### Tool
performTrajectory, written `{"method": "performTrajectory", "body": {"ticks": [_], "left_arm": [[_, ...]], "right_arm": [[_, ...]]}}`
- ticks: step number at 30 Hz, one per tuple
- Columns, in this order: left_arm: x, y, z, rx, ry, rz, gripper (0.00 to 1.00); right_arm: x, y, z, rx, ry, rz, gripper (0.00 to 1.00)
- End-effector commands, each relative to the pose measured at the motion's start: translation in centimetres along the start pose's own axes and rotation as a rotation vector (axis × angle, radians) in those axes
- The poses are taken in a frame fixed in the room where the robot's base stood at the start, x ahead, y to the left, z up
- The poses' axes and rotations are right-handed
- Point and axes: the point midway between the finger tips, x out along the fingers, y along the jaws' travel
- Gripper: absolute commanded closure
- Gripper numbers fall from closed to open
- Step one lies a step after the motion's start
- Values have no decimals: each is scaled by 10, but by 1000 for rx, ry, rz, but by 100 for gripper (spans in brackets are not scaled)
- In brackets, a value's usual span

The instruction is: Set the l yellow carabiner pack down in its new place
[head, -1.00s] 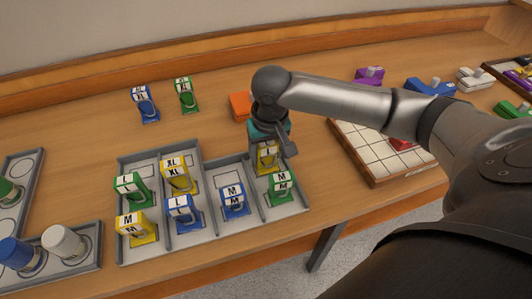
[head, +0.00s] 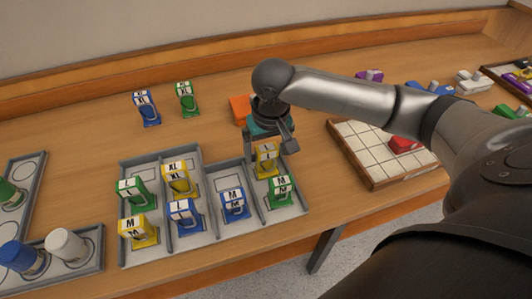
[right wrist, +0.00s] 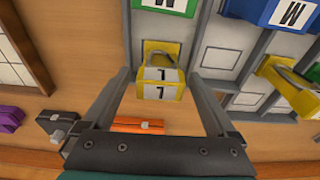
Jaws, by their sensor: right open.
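The yellow L carabiner pack (head: 266,161) stands upright in the rightmost compartment of the grey tray (head: 246,234), behind the green M pack (head: 281,191). It also shows in the right wrist view (right wrist: 161,87), with its L labels facing the camera. My right gripper (head: 265,148) is just above the pack. Its fingers are open, one on each side of the pack with a visible gap, in the right wrist view (right wrist: 163,92). My left gripper is not in view.
The tray's other compartments hold several packs, among them a blue M (head: 234,202) and a yellow XL (head: 175,179). An orange box (head: 239,109) lies behind the gripper. A white gridded board (head: 365,151) is to the right. Blue and green packs stand behind the tray.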

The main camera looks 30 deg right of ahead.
Motion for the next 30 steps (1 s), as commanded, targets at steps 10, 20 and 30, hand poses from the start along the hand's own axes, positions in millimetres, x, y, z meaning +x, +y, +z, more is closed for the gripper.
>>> {"method": "performTrajectory", "body": {"ticks": [10,20,30], "left_arm": [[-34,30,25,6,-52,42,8],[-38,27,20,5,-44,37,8],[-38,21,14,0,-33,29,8]], "right_arm": [[-76,0,-1,-1,2,-2,8],[-94,0,0,1,-1,-1,8],[-94,0,0,0,-1,-1,8]]}}
